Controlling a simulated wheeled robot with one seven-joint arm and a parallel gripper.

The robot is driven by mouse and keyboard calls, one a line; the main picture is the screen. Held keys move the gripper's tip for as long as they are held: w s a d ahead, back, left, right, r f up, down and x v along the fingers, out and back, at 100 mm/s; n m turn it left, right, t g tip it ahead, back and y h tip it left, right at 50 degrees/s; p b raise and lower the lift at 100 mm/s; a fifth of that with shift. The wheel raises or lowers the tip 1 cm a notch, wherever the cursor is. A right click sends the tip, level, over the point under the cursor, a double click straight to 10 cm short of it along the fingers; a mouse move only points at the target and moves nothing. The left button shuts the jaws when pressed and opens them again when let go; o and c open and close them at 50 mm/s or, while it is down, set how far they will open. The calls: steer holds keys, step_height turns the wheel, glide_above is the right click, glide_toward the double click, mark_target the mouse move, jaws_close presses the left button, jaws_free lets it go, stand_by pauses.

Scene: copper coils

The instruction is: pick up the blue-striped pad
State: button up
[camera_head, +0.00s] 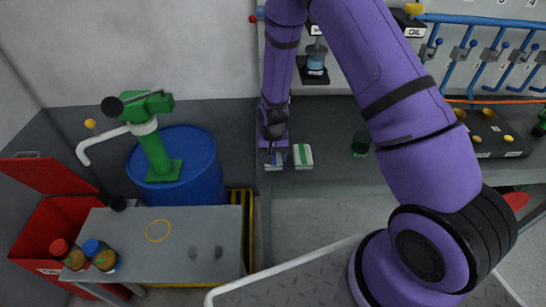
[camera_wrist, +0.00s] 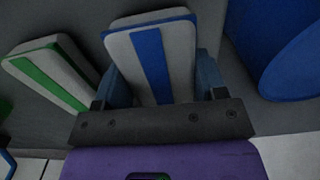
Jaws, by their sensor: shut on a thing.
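The blue-striped pad (camera_wrist: 178,57) is pale with a broad blue stripe along its length. In the wrist view it sits between the two fingers of my gripper (camera_wrist: 158,85), which is shut on it. In the head view, my gripper (camera_head: 273,156) is at the front part of the dark bench, and the blue-striped pad (camera_head: 274,166) shows only partly below it. I cannot tell whether the pad touches the bench or is lifted.
A green-striped pad (camera_head: 303,155) lies close on the right in the head view, and on the left in the wrist view (camera_wrist: 48,72). A green cup (camera_head: 360,146) stands farther right on the bench. A blue drum (camera_head: 197,168) with a green pump (camera_head: 155,150) stands left.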

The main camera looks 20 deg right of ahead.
mark_target(273, 154)
steer(key=shift+r, duration=0.15)
steer(key=shift+r, duration=0.6)
step_height(273, 154, up, 2)
steer(key=shift+r, duration=0.1)
steer(key=s+r, duration=0.1)
steer(key=s, duration=1.5)
steer(key=shift+r, duration=0.15)
